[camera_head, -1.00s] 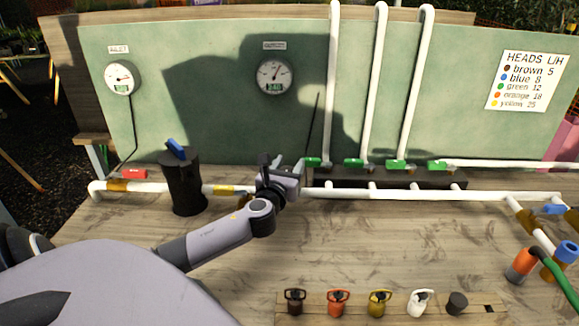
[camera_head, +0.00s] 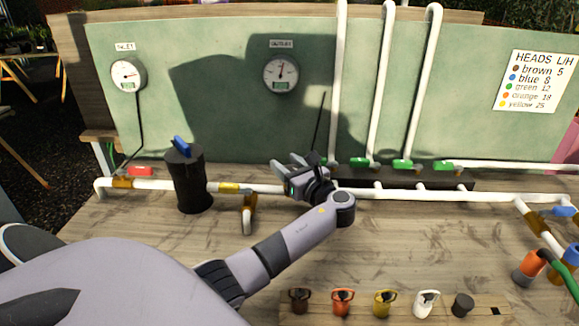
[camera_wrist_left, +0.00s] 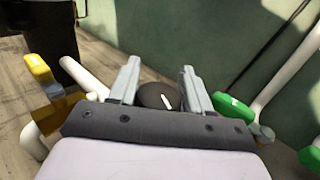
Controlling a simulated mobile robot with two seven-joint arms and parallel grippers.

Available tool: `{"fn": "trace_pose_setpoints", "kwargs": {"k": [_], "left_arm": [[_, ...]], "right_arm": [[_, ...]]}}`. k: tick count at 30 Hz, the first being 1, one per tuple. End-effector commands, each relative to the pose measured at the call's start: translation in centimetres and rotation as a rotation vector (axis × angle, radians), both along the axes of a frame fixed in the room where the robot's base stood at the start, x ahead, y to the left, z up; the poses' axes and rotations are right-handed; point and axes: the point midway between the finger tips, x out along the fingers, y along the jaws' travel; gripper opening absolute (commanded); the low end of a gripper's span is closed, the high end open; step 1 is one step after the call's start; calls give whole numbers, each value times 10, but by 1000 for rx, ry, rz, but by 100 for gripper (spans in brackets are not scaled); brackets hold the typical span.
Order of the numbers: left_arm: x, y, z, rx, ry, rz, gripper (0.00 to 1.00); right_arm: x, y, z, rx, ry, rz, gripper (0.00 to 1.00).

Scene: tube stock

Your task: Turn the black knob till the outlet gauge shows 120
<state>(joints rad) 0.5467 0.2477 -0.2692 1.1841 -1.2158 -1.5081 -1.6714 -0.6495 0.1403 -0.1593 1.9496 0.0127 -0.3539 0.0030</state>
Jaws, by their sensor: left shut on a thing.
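The black knob (camera_wrist_left: 158,96) is a dark round cap with a white mark. In the left wrist view it sits between the two fingers of my left gripper (camera_wrist_left: 157,88), which is shut on it. In the head view my left gripper (camera_head: 294,166) is at the pipe below the outlet gauge and hides the knob. The outlet gauge (camera_head: 281,73) is a round white dial on the green board with its needle nearly upright. Its small green digital readout is too blurred to read surely. My right gripper is not in view.
The inlet gauge (camera_head: 128,74) is at the left of the board. A black cylinder (camera_head: 188,182) with a blue lever stands left of my gripper. White pipes with green valves (camera_head: 402,164) rise to the right. Coloured heads stand in a wooden rack (camera_head: 400,318) at the front.

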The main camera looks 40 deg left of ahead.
Motion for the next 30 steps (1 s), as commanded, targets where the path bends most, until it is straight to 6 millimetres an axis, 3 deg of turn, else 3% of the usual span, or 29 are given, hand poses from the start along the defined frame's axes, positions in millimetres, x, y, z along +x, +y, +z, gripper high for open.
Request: {"fn": "trace_pose_setpoints", "kwargs": {"k": [12, 30], "left_arm": [[-4, 0, -2, -1, 0, 247, 18], [-5, 1, 0, -1, -1, 309, 18]], "right_arm": [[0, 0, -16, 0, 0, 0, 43], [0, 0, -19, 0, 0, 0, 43]]}}
